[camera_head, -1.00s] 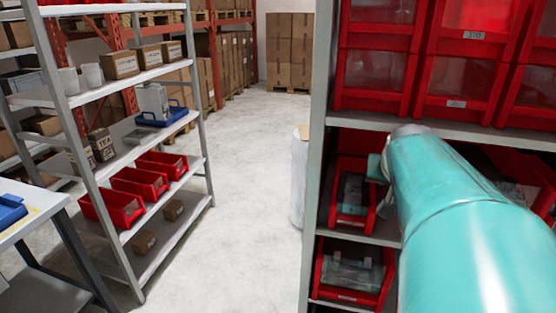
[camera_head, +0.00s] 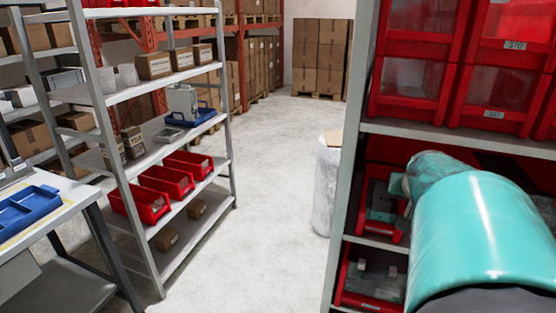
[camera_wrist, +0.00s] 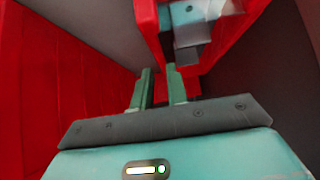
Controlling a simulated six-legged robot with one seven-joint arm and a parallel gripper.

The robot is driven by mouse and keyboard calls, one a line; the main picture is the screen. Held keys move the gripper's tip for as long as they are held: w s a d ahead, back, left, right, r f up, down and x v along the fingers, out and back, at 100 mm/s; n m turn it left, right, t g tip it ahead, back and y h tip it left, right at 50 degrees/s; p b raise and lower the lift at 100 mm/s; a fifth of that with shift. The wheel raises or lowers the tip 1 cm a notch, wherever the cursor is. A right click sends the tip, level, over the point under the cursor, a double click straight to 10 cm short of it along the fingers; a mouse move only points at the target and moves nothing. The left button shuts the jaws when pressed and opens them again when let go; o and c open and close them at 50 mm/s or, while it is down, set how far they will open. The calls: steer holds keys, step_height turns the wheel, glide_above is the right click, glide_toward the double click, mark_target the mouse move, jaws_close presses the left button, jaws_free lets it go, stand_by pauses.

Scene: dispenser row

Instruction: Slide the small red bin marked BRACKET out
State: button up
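A small red bin (camera_head: 398,237) with grey parts in it sits on the right-hand rack, partly hidden by my teal arm. A second red bin (camera_head: 347,296) with grey parts is on the level below. I cannot read BRACKET on either. In the wrist view, a red bin (camera_wrist: 146,22) with grey pieces in it is just ahead of my gripper (camera_wrist: 161,78). The two green fingers stand apart with a gap between them, close to the bin's lower edge. I cannot tell whether they touch it. In the head view the fingers are hidden behind my arm.
Large red bins with clear fronts (camera_head: 413,75) fill the rack level above. A grey upright (camera_head: 350,170) bounds the rack on its left. A red surface (camera_wrist: 50,90) lies close at left in the wrist view. The aisle floor (camera_head: 270,200) is clear.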

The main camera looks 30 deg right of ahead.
steer(key=x, duration=0.7)
steer(key=shift+w+d+f, duration=0.2)
steer(key=shift+d+f, duration=0.05)
steer(key=shift+f, duration=0.05)
jaws_close()
